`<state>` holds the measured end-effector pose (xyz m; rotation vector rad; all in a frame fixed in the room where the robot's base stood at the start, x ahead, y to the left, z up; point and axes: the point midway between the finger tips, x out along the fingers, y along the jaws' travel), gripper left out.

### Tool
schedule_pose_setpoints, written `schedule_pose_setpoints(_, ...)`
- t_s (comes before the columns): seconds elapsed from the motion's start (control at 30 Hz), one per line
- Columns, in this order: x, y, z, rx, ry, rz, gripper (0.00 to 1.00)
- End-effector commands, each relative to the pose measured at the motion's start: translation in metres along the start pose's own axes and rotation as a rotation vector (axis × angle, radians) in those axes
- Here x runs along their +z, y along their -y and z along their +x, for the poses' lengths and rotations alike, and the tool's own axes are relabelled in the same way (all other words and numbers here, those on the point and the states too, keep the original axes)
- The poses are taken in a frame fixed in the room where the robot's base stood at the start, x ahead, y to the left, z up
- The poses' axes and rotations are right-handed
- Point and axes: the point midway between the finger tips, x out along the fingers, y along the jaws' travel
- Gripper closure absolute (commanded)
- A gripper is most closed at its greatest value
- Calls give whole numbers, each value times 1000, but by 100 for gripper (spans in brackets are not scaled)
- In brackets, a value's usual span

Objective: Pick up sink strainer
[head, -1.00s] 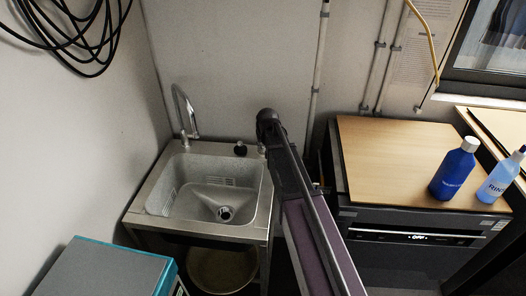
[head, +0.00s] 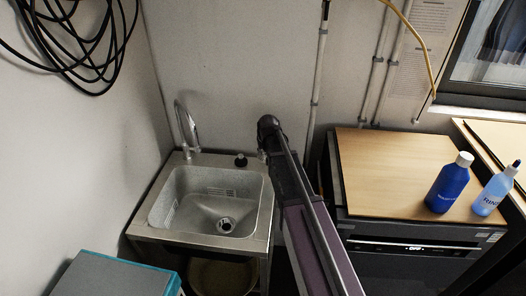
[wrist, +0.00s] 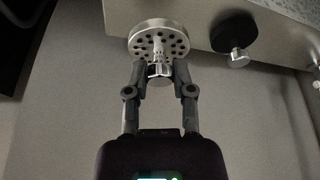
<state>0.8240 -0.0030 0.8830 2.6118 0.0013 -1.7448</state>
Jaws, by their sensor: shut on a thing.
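The sink strainer (wrist: 160,38) is a round metal disc with several small holes and a short central stem with a knob. In the wrist view my gripper (wrist: 160,72) is shut on that knob, with one finger on each side, and the disc sits beyond the fingertips. The strainer lies close to the metal sink edge in that view; whether they touch, I cannot tell. In the head view my arm shows, but the strainer and the fingers cannot be made out.
The metal sink (head: 160,218) with a tall faucet (head: 186,128) stands left of my arm. A dark knob (head: 240,160) is on its back rim. A wooden-topped cabinet (head: 385,165) with a blue bottle (head: 447,188) and a pale bottle (head: 493,192) stands at right. A teal-edged box (head: 115,275) is at front left.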

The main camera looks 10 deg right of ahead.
Motion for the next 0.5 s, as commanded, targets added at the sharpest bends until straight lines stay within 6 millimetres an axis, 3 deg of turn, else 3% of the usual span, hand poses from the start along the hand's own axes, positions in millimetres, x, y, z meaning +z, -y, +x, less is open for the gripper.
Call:
schedule_pose_setpoints(0.03, 18, -2, -8, 0, 1, 1, 100)
schedule_pose_setpoints(0.5, 108, -19, -55, 0, 1, 1, 100)
